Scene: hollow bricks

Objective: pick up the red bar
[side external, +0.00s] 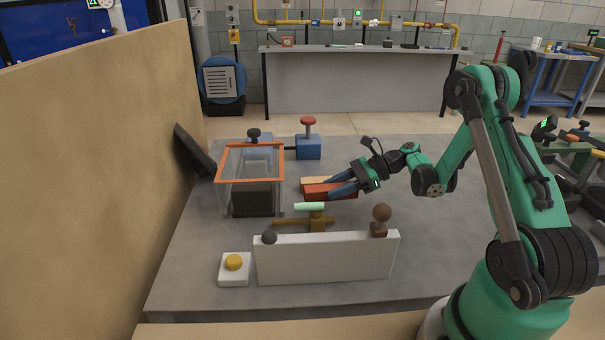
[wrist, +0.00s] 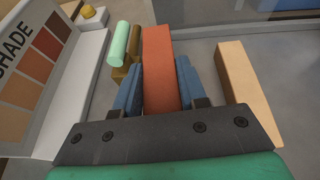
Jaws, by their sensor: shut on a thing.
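The red bar (side external: 318,190) is a long block at the middle of the grey table in the side view. It also shows in the wrist view (wrist: 158,48), running away from me between my blue fingers. My gripper (wrist: 160,85) is shut on the red bar, with one finger against each long side. In the side view my gripper (side external: 333,186) reaches in low from the right. The bar is at or close to the tabletop; I cannot tell whether it touches. Part of it is hidden by my fingers.
A tan bar (wrist: 245,85) lies to the right, apart from my finger. A green cylinder (side external: 309,206) on a brown stand is close by. A white panel (side external: 325,260) stands in front; a clear orange-rimmed box (side external: 252,180) is left. A blue block with a red knob (side external: 308,147) stands behind.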

